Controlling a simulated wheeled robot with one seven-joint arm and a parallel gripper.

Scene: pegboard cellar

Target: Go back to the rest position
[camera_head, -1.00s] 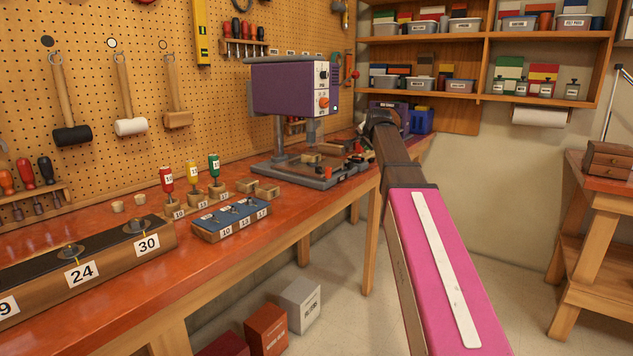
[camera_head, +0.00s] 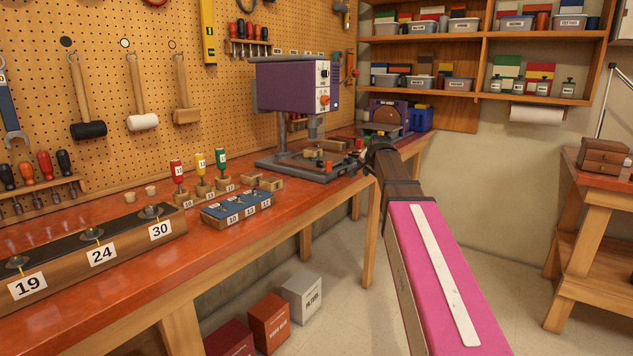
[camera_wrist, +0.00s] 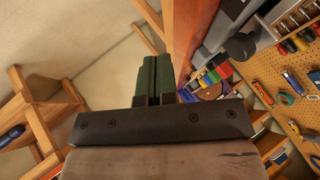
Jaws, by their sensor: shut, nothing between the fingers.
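My arm, with its pink link, reaches up from the bottom of the head view, and its dark end stands in front of the right end of the workbench (camera_head: 290,215). My gripper (camera_wrist: 155,62) shows in the wrist view as two dark green fingers side by side, shut with nothing between them. The fingertips are not clearly seen in the head view. The gripper is apart from any object that I can make out.
A purple drill press (camera_head: 292,88) stands on the bench left of my arm. A blue bit tray (camera_head: 238,205) and a numbered wooden block (camera_head: 90,250) lie nearer. Boxes (camera_head: 268,322) sit on the floor below. A wooden stand (camera_head: 590,215) is at the right, with clear floor between.

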